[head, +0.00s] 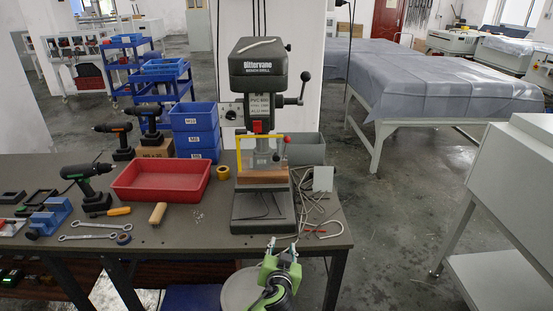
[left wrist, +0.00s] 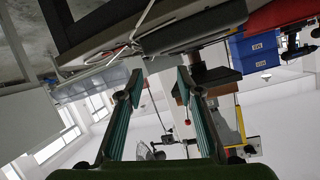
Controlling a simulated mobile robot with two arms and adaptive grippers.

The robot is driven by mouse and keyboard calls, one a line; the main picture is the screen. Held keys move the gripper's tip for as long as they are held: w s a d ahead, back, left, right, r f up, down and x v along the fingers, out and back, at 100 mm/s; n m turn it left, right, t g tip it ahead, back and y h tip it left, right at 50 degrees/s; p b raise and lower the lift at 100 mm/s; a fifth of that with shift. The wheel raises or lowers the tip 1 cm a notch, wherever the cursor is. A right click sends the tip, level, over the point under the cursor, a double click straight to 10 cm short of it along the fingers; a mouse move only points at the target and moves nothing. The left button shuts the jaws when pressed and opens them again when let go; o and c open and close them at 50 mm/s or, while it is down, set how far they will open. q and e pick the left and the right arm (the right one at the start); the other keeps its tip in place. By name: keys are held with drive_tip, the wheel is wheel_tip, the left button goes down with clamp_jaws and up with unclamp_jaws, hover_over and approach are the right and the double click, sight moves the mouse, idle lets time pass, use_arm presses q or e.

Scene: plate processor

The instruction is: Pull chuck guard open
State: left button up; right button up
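The guard hangs upright in front of the chuck, above a wooden block. In the tilted left wrist view the yellow guard (left wrist: 240,122) is at the right. My left gripper (head: 283,242) is below and in front of the drill, apart from the guard. Its fingers (left wrist: 159,75) are spread with nothing between them. My right gripper is out of view.
A red tray (head: 162,193), cordless drills and hand tools lie left of the drill. Blue bins (head: 194,117) stand behind them. Bent metal rods (head: 316,212) and a small grey plate (head: 323,178) lie to its right.

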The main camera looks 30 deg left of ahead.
sight(276, 158)
use_arm(q)
wheel_tip(276, 158, up, 22)
drive_tip(key=a+f+n+t+y, duration=0.1)
drive_tip(key=a+n+t+y, duration=0.15)
drive_tip(key=n, duration=0.25)
drive_tip(key=shift+m+y, duration=0.3)
drive_tip(key=shift+y, duration=0.15)
drive_tip(key=p+x, duration=0.1)
drive_tip(key=x, duration=0.3)
drive_tip(key=p+x, duration=0.2)
drive_tip(key=x, duration=0.3)
drive_tip(key=d+p+x, duration=0.1)
drive_tip(key=x, duration=0.3)
drive_tip(key=shift+w+a+r, duration=0.2)
drive_tip(key=shift+w+r, duration=0.05)
drive_tip(key=shift+w, duration=0.3)
clamp_jaws()
